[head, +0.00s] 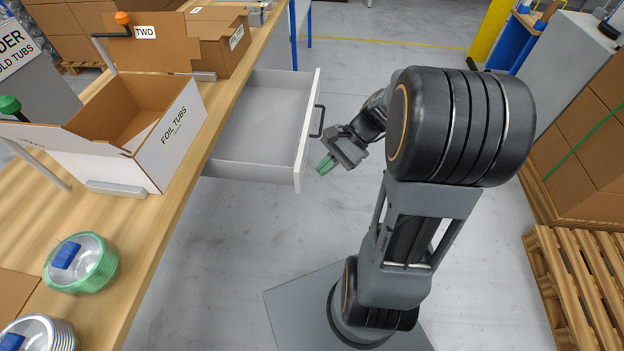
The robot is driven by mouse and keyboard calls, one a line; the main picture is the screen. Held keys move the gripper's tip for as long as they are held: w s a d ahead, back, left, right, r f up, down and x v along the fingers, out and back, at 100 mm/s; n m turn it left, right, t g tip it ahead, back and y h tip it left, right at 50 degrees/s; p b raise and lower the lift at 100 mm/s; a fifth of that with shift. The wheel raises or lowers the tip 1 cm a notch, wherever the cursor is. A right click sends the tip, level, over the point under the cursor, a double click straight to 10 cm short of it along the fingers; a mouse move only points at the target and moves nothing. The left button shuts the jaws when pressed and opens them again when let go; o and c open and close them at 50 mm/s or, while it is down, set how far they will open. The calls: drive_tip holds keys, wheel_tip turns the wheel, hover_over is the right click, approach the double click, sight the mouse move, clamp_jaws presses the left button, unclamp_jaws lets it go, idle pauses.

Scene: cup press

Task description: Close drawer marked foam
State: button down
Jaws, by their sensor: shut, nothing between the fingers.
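A pale grey drawer (262,125) stands pulled out from under the wooden workbench. It looks empty. Its white front panel (307,130) faces right, with a dark bar handle (317,121) on it. No foam marking can be read from this angle. My gripper (322,167) with green fingertips is shut and empty. In the picture it is just right of the front panel and below the handle, apart from both.
The wooden workbench (150,235) runs along the left. On it stand an open foil tubs box (170,140), a green-rimmed stack of tubs (98,268) and another stack (60,335). A wooden pallet (560,285) is at right.

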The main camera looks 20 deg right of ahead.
drive_tip(key=w+d+f+m+t+y+b, duration=0.3)
drive_tip(key=d+f+m+y+b, duration=0.15)
drive_tip(key=f, duration=0.35)
drive_tip(key=m+t+y+b, duration=0.2)
drive_tip(key=m+t+b, duration=0.2)
drive_tip(key=m+t, duration=0.25)
approach(304, 164)
drive_tip(key=b+x, duration=0.2)
drive_tip(key=x, duration=0.4)
drive_tip(key=shift+w+a, duration=0.15)
drive_tip(key=shift+a, duration=0.15)
drive_tip(key=shift+w+a+r+b, duration=0.1)
drive_tip(key=shift+w+a+b, duration=0.15)
drive_tip(key=shift+a+b, duration=0.15)
